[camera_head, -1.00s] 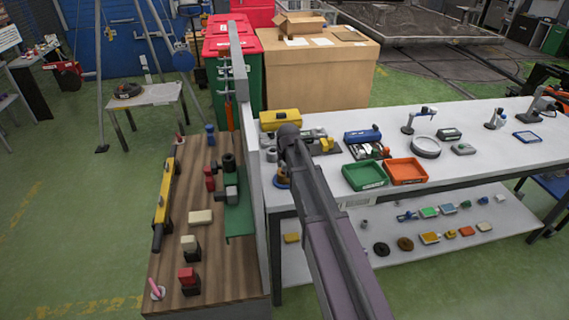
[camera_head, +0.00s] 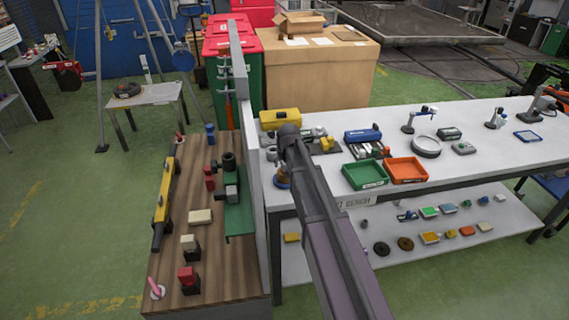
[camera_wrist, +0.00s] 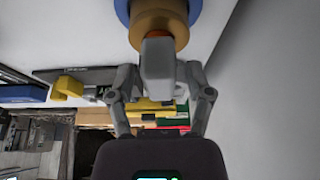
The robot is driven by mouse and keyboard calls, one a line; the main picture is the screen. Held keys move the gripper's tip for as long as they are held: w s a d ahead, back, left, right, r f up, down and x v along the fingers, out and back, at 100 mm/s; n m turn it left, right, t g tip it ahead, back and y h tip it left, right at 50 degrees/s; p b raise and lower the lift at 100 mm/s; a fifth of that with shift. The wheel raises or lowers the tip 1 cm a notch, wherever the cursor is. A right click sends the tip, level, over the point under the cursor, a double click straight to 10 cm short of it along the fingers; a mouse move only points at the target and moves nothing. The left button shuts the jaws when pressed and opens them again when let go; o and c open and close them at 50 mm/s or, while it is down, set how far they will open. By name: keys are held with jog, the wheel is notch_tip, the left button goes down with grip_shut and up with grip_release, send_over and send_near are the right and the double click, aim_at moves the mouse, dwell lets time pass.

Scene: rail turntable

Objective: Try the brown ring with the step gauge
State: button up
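In the wrist view my gripper (camera_wrist: 158,80) has one finger on each side of a grey block and looks closed on it. In line beyond the block is a stepped round piece, which I take for the step gauge (camera_wrist: 163,22): a small orange part, a tan cylinder and a wider blue disc. In the head view the gauge (camera_head: 283,181) shows low at the bench's left end, partly behind my arm. A dark brown ring (camera_head: 405,244) lies flat on the lower shelf, away from my gripper. I cannot tell whether the gauge touches the bench.
The white bench (camera_head: 470,160) carries a green tray (camera_head: 363,176) and an orange tray (camera_head: 406,171). A black ring (camera_head: 382,249) lies on the lower shelf. A grey upright panel (camera_head: 254,180) separates the bench from the wooden table (camera_head: 225,285) at left.

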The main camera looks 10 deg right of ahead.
jog(key=shift+r, duration=0.15)
dwell(0.3)
notch_tip(320, 180, up, 8)
jog(key=p, duration=0.8)
dwell(0.6)
jog(key=s+f+g, duration=0.2)
jog(key=s+g, duration=0.2)
jog(key=s, duration=2.5)
jog(key=shift+g, duration=0.3)
